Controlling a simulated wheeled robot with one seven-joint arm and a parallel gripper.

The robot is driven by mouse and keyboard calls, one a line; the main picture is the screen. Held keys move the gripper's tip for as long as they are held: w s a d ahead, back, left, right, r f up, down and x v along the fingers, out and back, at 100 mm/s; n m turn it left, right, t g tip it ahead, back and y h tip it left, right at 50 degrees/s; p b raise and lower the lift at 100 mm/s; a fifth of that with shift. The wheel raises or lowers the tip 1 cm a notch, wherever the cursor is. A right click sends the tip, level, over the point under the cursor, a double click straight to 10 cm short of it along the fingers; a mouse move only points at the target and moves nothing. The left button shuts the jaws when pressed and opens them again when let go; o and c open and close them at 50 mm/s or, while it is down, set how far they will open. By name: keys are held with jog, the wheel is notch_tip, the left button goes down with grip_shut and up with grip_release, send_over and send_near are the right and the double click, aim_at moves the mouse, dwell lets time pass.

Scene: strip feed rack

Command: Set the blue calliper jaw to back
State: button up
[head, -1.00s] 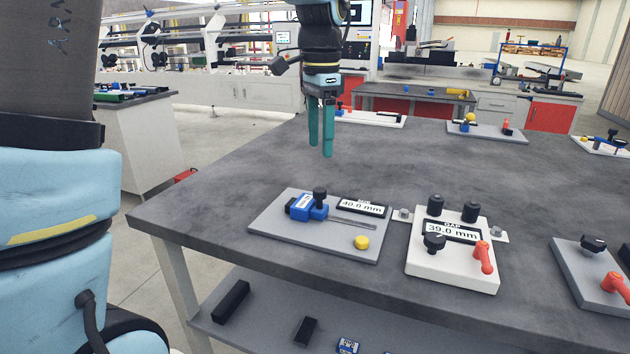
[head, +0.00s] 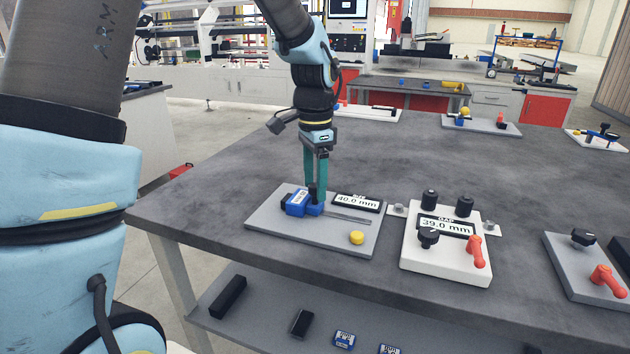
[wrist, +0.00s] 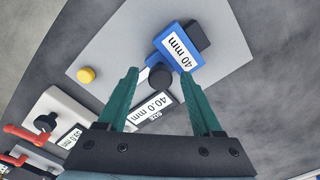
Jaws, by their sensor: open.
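The blue calliper jaw (head: 303,203) sits on a grey plate (head: 288,234) near the table's left edge. It carries an upright black knob (head: 313,193) and a white "40 mm" label, also seen on the jaw in the wrist view (wrist: 176,46). A thin metal rail runs from it to the right. A display (head: 357,202) on the plate reads 40.0 mm. My gripper (head: 316,195) points down over the jaw, open, its green fingers at the knob. In the wrist view the knob (wrist: 160,78) shows between the fingertips; I cannot tell whether they touch it.
A yellow button (head: 357,238) is at the plate's front. To the right stands a white gap unit (head: 415,262) with black knobs and a red lever (head: 475,250), its display reading 39.0 mm. Another grey plate lies at the far right.

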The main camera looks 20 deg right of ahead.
jog(key=shift+c, duration=0.2)
grip_shut()
dwell(1.1)
